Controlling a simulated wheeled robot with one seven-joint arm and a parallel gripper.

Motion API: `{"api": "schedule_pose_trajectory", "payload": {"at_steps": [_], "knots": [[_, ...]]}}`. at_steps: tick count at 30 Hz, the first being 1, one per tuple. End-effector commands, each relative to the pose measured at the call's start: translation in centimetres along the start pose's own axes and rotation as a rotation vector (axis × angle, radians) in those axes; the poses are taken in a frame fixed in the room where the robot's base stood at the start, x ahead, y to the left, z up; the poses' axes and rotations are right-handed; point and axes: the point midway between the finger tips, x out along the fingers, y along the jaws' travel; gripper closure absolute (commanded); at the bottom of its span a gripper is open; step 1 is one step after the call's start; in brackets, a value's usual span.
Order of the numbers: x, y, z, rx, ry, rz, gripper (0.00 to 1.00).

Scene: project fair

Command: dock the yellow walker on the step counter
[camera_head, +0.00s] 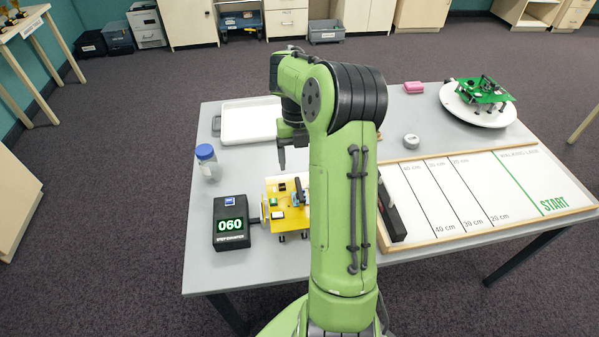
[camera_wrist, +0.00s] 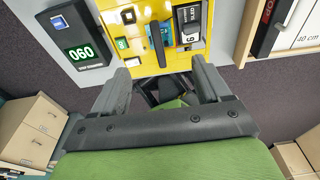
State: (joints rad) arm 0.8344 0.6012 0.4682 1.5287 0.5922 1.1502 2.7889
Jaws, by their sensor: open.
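The yellow walker (camera_head: 271,221) stands on the grey table, partly hidden behind my arm. Its yellow board, with several small parts on it, fills the top middle of the wrist view (camera_wrist: 143,14). The black step counter (camera_head: 231,222) stands just left of it, with a green "060" on its display; it also shows at the top left of the wrist view (camera_wrist: 75,35). A dark piece shows between the two; I cannot tell whether they are joined. My gripper (camera_wrist: 163,64) is open, its fingers spread near the walker's edge, holding nothing. In the head view one finger shows above the walker.
A white tray (camera_head: 249,122) and a blue-capped bottle (camera_head: 207,161) are behind the walker. A marked START track (camera_head: 500,190) lies right of my arm, with a black block at its near end. A green walker on a white disc (camera_head: 447,98) stands back right.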

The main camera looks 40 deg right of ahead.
Motion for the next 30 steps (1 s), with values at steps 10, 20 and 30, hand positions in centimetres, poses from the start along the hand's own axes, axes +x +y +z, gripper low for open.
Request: {"api": "schedule_pose_trajectory", "payload": {"at_steps": [10,20,30], "knots": [[-5.5,1.5,-1.3,-0.221,-0.038,-0.042,0.24],[-12.4,8.5,-15.2,-1.986,-0.172,-0.445,0.24],[-9.2,10.2,-27.9,2.564,0.153,0.808,0.24]]}}
